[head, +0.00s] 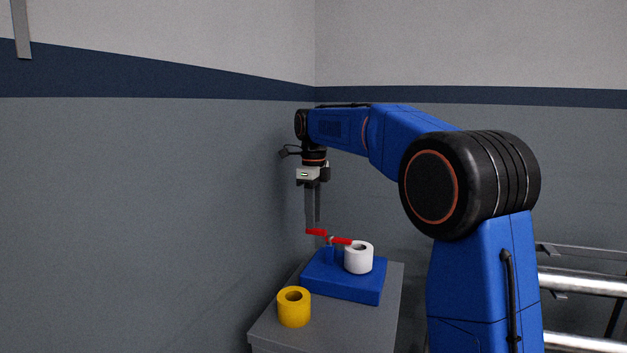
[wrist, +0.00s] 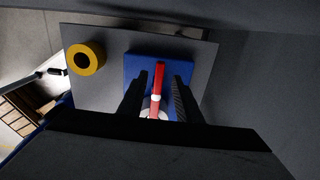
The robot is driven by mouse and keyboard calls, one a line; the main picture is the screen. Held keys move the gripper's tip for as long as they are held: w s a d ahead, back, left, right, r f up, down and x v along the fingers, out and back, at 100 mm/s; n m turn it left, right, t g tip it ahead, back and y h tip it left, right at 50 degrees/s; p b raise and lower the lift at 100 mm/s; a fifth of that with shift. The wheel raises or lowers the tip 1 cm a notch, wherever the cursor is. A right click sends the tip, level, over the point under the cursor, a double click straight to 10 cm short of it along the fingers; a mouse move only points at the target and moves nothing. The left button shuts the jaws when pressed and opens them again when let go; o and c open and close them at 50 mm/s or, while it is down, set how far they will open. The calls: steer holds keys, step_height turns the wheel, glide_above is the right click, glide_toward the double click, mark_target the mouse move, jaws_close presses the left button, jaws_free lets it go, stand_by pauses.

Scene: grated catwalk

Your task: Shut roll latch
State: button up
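A red latch bar (head: 341,240) is mounted above a blue base block (head: 340,283), with a small pale pivot along it. It lies roughly level; one end reaches the white roll (head: 359,259), which stands upright on the block. In the wrist view the bar (wrist: 160,73) runs lengthwise between my fingers, and its near end passes over the partly hidden white roll. My gripper (head: 314,228) points straight down at the bar's far-left end. In the wrist view my gripper (wrist: 158,88) is open, its fingers on either side of the bar with gaps showing.
A yellow roll (head: 294,307) stands on the grey table (head: 345,322), front left of the block; it also shows in the wrist view (wrist: 85,58). Walls stand close behind and left. Metal rails (head: 585,282) are at the right.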

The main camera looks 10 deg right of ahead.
step_height(320, 180, up, 15)
stand_by(0.4)
steer(key=s+d+f+n+t, duration=0.1)
steer(key=s+d+f+n, duration=0.2)
steer(key=s, duration=0.5)
steer(key=s+d+f+n+t, duration=0.1)
steer(key=s+f+n, duration=0.3)
steer(key=s+n, duration=0.25)
steer(key=s+d+f+n+t, duration=0.1)
steer(key=s+d+f+n, duration=0.2)
steer(key=s, duration=0.5)
steer(key=s+d+f+n+t, duration=0.1)
steer(key=s+f+n, duration=1.1)
steer(key=s+f, duration=0.8)
step_height(320, 180, down, 2)
steer(key=shift+s+d+f+t, duration=0.15)
steer(key=shift+d+f+t, duration=0.1)
steer(key=shift+t, duration=0.15)
